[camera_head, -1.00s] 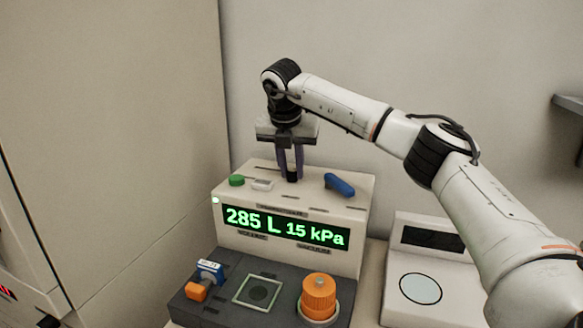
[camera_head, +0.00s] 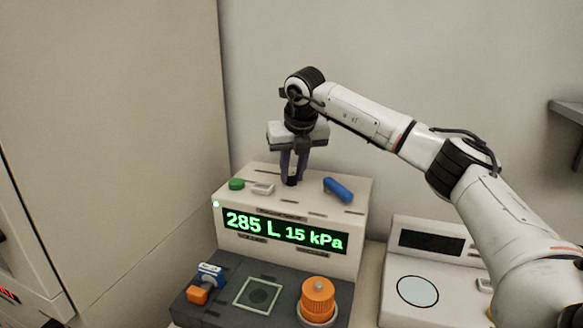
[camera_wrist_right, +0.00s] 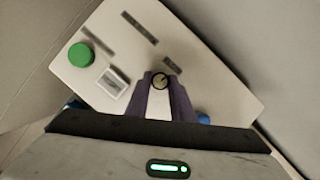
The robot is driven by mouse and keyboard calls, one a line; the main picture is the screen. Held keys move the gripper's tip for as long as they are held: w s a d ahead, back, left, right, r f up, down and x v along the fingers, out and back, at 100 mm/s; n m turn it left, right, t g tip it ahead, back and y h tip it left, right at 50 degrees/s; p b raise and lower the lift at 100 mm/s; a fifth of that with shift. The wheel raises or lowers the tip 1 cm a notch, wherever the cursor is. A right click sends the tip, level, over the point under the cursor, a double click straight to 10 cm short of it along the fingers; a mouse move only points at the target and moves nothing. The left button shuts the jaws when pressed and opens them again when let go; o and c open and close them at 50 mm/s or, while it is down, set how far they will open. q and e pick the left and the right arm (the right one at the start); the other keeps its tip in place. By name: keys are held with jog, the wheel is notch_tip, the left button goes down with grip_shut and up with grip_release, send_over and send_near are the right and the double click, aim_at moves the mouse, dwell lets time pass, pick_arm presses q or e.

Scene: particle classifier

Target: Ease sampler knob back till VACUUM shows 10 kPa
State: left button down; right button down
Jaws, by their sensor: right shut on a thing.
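The sampler (camera_head: 230,231) is a beige box with a dark lower deck. Its green display (camera_head: 285,232) reads 285 L and 15 kPa. The knob (camera_wrist_right: 160,81) on its top is small and round with a dark rim and a pale pointer line. My right gripper (camera_head: 292,181) points down from above and is shut on the knob, which is mostly hidden in the head view. In the right wrist view the purple fingers (camera_wrist_right: 161,84) stand on either side of the knob. My left gripper is not in view.
A green button (camera_head: 237,184), a white switch (camera_head: 263,189) and a blue lever (camera_head: 338,189) are close around the gripper. An orange knob (camera_head: 318,298) and a blue-and-orange part (camera_head: 205,283) are on the deck. A scale (camera_head: 432,266) stands at right; a tall cabinet (camera_head: 110,140) at left.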

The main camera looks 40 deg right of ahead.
jog(key=n+y+p, duration=0.1)
jog(key=n, duration=0.1)
jog(key=n+p, duration=0.2)
jog(key=shift+d+r+n+t+y, duration=0.1)
jog(key=shift+d+n+t+y, duration=0.1)
jog(key=shift+n+t+y, duration=0.15)
dwell(0.4)
jog(key=c, duration=1.5)
grip_release()
jog(key=shift+c, duration=0.2)
jog(key=v, duration=1)
jog(key=shift+b, duration=0.4)
jog(key=shift+s, duration=0.1)
